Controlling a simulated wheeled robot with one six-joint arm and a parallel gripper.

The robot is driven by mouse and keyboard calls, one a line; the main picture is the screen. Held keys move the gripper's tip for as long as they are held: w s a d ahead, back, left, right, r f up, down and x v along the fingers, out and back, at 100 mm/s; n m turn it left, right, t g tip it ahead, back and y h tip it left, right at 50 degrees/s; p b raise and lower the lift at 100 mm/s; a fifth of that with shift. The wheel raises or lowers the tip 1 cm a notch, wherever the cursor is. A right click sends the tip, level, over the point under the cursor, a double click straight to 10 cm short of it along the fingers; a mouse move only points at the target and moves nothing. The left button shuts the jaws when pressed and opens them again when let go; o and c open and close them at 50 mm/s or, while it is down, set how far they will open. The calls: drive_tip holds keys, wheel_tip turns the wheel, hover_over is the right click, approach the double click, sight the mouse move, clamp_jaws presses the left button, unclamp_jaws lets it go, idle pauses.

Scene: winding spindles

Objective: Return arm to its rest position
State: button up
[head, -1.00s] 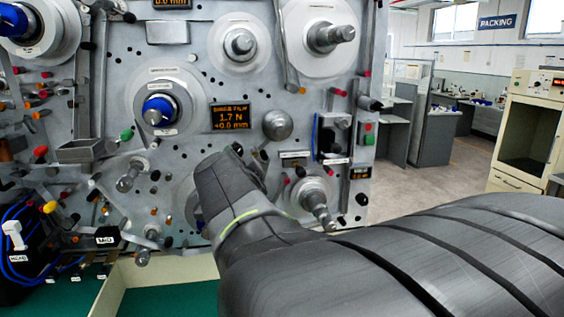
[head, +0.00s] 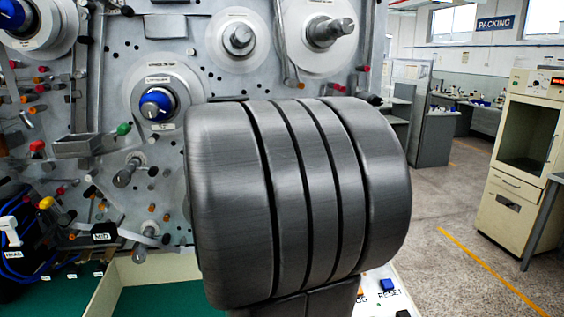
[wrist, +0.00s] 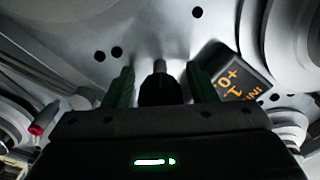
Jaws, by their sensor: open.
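My gripper (wrist: 161,82) shows in the wrist view with its two green fingers apart. A dark cylinder with a grey tip (wrist: 159,68) shows between the fingers. I cannot tell whether it touches them or stands behind them on the panel. The grey machine panel (wrist: 135,25) fills the view beyond the fingers. In the head view my grey arm link fills the middle and hides the gripper and part of the panel (head: 190,60).
A lit display (wrist: 240,78) sits right of the fingers in the wrist view. In the head view, spindles with blue cores (head: 157,104) and pegs stick out of the panel at left. A cream cabinet (head: 518,150) stands at right, with open floor (head: 440,200) before it.

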drive_tip(key=shift+s, duration=0.1)
drive_tip(key=s+d+p, duration=0.3)
drive_tip(key=s, duration=1)
drive_tip(key=w+a+b, duration=0.3)
drive_tip(key=w, duration=1.1)
drive_tip(key=s+d+n+p, duration=0.1)
drive_tip(key=s+n+p, duration=0.1)
drive_tip(key=s+n, duration=0.6)
drive_tip(key=shift+s+d, duration=0.3)
drive_tip(key=shift+s, duration=0.1)
